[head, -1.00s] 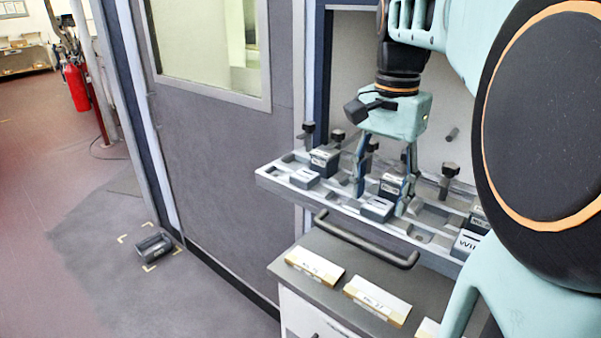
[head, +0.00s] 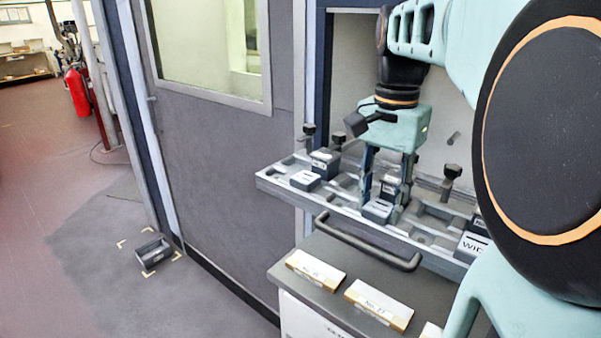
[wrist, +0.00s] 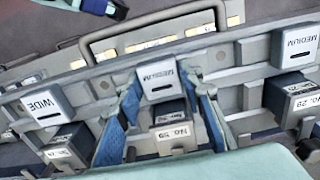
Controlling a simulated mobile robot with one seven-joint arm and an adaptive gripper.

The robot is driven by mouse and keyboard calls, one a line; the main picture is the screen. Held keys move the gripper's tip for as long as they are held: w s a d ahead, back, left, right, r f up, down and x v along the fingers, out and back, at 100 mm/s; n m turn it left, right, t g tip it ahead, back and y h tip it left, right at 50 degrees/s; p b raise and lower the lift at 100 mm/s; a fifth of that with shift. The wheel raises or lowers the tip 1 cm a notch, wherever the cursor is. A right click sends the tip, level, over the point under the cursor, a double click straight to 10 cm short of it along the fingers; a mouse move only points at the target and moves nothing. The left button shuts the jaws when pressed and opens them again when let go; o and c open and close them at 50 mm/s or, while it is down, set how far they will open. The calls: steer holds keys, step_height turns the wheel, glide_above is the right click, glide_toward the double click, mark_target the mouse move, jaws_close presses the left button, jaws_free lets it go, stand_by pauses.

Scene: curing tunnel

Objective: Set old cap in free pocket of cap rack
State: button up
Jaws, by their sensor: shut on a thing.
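The cap rack (head: 268,180) is a long grey tray with pockets along the wall opening. My gripper (head: 388,190) points down over its middle, its two blue fingers on either side of a dark cap (head: 389,187). In the wrist view the fingers are shut on this cap (wrist: 172,135), whose white label seems to read No. 59. The cap sits low at the rack behind a block marked MEDIUM (wrist: 158,80); whether it is fully seated is hidden. Another cap, labelled No. 29 (wrist: 300,98), stands to the right in the wrist view. An empty-looking pocket (head: 432,236) shows right of my gripper.
A block marked WIDE (head: 473,243) and a knobbed part (head: 449,182) stand to the right on the rack. A dark bar handle (head: 368,244) and labelled cards (head: 315,266) lie in front and below.

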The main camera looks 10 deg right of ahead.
mark_target(380, 206)
steer(key=c, duration=0.5)
steer(key=shift+o, duration=0.2)
steer(key=shift+r, duration=0.1)
step_height(380, 206, up, 6)
steer(key=p, duration=0.5)
steer(key=shift+p, duration=0.4)
step_height(380, 206, up, 3)
steer(key=p, duration=0.2)
steer(key=shift+p, duration=0.4)
